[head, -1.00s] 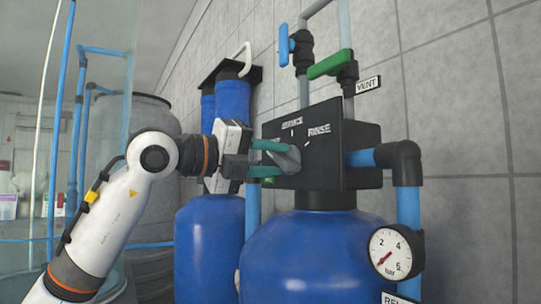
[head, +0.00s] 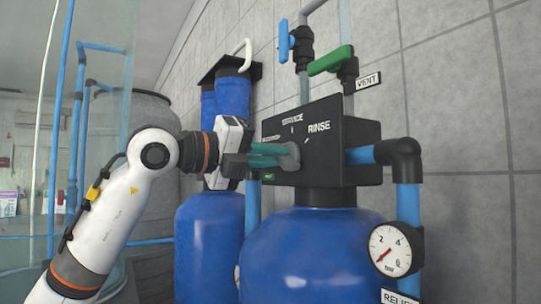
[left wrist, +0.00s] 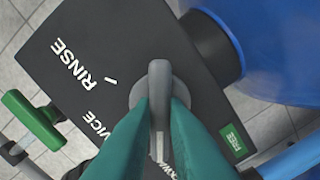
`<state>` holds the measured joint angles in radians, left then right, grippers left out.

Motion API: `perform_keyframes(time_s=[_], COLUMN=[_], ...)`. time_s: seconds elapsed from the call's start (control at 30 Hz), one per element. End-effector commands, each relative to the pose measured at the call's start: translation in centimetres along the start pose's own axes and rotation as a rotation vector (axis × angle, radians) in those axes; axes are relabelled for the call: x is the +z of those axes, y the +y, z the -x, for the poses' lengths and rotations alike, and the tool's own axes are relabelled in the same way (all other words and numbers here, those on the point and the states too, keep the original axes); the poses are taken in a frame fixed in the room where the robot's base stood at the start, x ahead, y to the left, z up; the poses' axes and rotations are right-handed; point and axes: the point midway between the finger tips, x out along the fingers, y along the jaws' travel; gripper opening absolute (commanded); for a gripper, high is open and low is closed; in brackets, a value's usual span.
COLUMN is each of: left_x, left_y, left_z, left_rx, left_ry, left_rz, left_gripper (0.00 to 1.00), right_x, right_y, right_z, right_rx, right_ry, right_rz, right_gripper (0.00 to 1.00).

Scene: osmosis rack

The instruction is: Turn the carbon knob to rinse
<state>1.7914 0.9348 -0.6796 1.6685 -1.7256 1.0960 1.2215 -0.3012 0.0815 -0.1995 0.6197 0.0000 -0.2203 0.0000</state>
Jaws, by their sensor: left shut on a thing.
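The carbon knob (head: 289,157) is a grey knob on the front of a black control box (head: 362,133) atop a blue tank. It also shows in the left wrist view (left wrist: 159,78). White lettering around it reads SERVICE and RINSE (head: 319,127), with a tick beside RINSE; a third label is mostly hidden by the fingers. My left gripper (head: 284,155) has teal fingers shut on the knob's grey bar, one finger on each side in the left wrist view (left wrist: 159,105). Which mark the knob points to is hard to tell. My right gripper is not in view.
A green-handled vent valve (head: 331,60) and a blue-handled valve (head: 284,41) stand above the box. A pressure gauge (head: 390,249) and blue pipe (head: 408,205) are at the right. Another blue tank (head: 208,245) stands behind my left gripper.

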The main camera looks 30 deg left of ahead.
Motion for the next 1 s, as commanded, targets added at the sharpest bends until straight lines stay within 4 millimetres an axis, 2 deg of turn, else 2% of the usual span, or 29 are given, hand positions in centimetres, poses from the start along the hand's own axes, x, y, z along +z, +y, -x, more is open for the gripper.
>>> perform_keyframes(time_s=[1.0], left_x=[0.0], left_y=[0.0], left_z=[0.0], left_rx=[-0.001], left_ry=[-0.004], left_rz=[-0.934], left_gripper=[0.0], right_x=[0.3], right_y=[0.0], right_z=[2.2], right_rx=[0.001], right_ry=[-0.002], right_rz=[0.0], right_gripper=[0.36])
